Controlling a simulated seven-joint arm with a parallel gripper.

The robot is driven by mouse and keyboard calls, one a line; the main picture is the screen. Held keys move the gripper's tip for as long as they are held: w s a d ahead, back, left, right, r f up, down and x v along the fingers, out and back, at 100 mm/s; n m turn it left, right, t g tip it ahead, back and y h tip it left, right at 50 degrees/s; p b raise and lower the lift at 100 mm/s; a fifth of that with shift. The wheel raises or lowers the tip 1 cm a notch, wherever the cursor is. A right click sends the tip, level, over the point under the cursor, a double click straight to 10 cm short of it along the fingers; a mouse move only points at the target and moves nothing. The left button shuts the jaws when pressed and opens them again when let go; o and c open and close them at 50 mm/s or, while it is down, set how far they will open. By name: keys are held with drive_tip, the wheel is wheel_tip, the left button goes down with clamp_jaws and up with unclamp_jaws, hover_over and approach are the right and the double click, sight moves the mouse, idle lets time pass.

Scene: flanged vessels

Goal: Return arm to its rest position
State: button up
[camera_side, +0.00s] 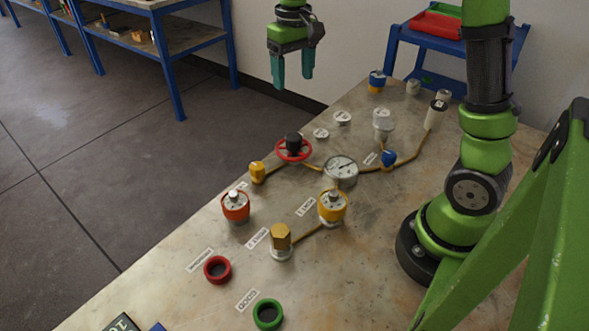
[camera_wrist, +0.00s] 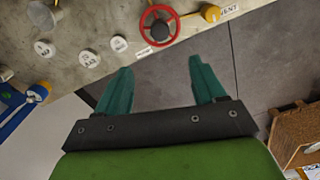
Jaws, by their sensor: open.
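My gripper (camera_side: 292,82) hangs high in the side view, past the table's far left edge, with its two teal fingers pointing down. The fingers are apart with nothing between them. In the wrist view my gripper (camera_wrist: 163,88) is open and empty, with grey floor and the table edge beyond the fingertips. It touches nothing. My green arm rises from its black base on the right of the table (camera_side: 365,245); the upper arm link leaves the top of the side view.
On the table stand a red valve wheel (camera_side: 294,150), a pressure gauge (camera_side: 341,170), an orange-red vessel (camera_side: 235,206), a yellow vessel (camera_side: 332,207), and red (camera_side: 217,269) and green (camera_side: 268,314) rings. A blue cart (camera_side: 440,50) stands behind. The air around my gripper is clear.

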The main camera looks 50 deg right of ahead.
drive_tip(key=s+a+r+t+y, duration=0.1)
drive_tip(key=s+a+t, duration=0.2)
drive_tip(key=s, duration=0.5)
drive_tip(key=s+a+r+m+t+y, duration=0.1)
drive_tip(key=s+a+t, duration=0.3)
drive_tip(key=s, duration=0.5)
drive_tip(key=shift+a+r, duration=0.25)
drive_tip(key=shift+a, duration=0.4)
